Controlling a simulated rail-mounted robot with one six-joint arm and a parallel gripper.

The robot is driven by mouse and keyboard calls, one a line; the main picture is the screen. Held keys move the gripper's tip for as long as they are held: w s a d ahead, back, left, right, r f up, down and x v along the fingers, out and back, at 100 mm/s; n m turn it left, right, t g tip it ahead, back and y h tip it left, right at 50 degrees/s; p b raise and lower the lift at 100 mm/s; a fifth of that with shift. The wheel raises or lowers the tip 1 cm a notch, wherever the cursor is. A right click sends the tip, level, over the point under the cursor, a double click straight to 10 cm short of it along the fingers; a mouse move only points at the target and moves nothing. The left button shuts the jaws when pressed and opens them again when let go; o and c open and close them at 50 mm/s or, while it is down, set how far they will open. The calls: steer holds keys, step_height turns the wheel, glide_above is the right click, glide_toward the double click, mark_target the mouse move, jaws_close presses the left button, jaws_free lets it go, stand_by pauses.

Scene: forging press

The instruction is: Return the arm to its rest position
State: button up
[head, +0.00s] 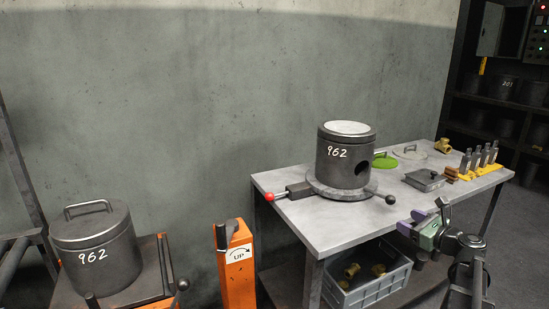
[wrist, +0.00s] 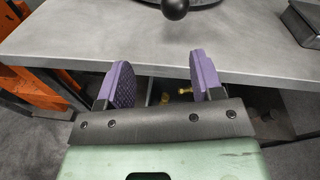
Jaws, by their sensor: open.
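My gripper (head: 423,224) hangs just off the front edge of the grey table, to the right of the crate in the head view. In the wrist view its two purple-padded fingers (wrist: 160,85) are spread apart with nothing between them. Beyond the fingers is the table's front edge, and a black ball knob (wrist: 175,8) shows above it. My arm is bent at the lower right of the head view.
The table (head: 315,227) carries a dark cylinder marked 962 (head: 340,160) on a round base with a red-knobbed lever, a flat dark box (head: 424,180) and brass parts. A grey crate (head: 372,290) sits below. Another 962 container (head: 96,250) and an orange post (head: 238,275) stand left.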

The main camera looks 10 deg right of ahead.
steer(key=s+a+f+n+g, duration=0.3)
steer(key=a+f+n+g, duration=0.3)
steer(key=n, duration=0.3)
steer(key=s+a+f+n+g, duration=0.4)
steer(key=a+f+n, duration=0.2)
steer(key=a+n, duration=0.2)
steer(key=s+a+f+n+g+h, duration=0.2)
steer(key=s+a+n+g+h, duration=0.15)
steer(key=a+n, duration=0.4)
steer(key=s+a+f+n+g+h, duration=0.15)
steer(key=s+a+n, duration=0.25)
steer(key=a, duration=0.6)
step_height(320, 180, up, 18)
steer(key=a+n+p, duration=0.1)
steer(key=a+p, duration=0.1)
steer(key=p, duration=1.6)
steer(key=shift+w+a+g+h, duration=0.25)
steer(key=shift+a+g+h, duration=0.15)
